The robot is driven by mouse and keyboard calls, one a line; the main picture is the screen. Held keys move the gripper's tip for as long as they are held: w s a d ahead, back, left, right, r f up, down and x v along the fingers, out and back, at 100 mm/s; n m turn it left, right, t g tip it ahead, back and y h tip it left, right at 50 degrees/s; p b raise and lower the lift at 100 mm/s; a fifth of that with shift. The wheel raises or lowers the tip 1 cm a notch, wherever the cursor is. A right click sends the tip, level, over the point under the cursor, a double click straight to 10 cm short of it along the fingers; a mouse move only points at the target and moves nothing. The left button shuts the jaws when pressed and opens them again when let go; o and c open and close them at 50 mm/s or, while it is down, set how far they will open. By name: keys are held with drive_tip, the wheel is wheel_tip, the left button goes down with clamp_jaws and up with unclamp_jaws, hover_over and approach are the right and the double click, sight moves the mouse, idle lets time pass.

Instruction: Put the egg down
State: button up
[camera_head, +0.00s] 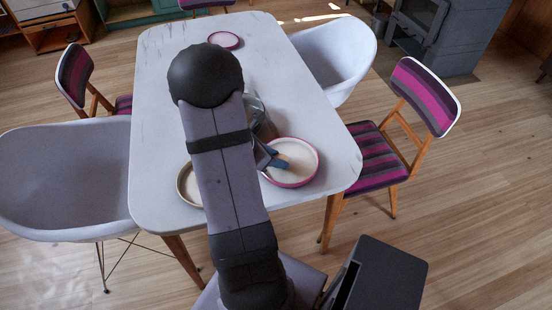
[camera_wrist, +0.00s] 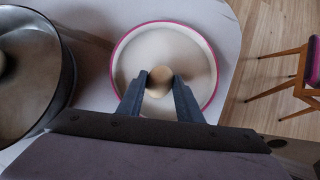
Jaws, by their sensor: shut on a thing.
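My gripper (camera_wrist: 160,85) is shut on a pale tan egg (camera_wrist: 158,80), with one finger on each side of it. The egg is over a white plate with a pink rim (camera_wrist: 121,54) in the wrist view; I cannot tell whether it touches the plate. In the head view the pink-rimmed plate (camera_head: 312,158) lies near the table's front right corner, and my gripper (camera_head: 283,163) reaches over its left part. The egg is hard to make out there.
A dark-rimmed pot (camera_wrist: 70,75) stands left of the plate, with a rounded thing partly visible inside. The white table (camera_head: 160,110) also holds a small pink-rimmed dish (camera_head: 225,40) at the far end and another dish (camera_head: 187,186) partly behind my arm. Chairs surround the table.

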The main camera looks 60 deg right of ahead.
drive_tip(key=shift+f, duration=0.1)
drive_tip(key=shift+f, duration=0.15)
drive_tip(key=o, duration=1)
drive_tip(key=shift+o, duration=0.2)
drive_tip(key=shift+r, duration=0.35)
drive_tip(key=p+v, duration=0.1)
drive_tip(key=v, duration=1)
drive_tip(key=shift+a+r, duration=0.25)
drive_tip(key=shift+a, duration=0.05)
drive_tip(key=shift+w, duration=0.15)
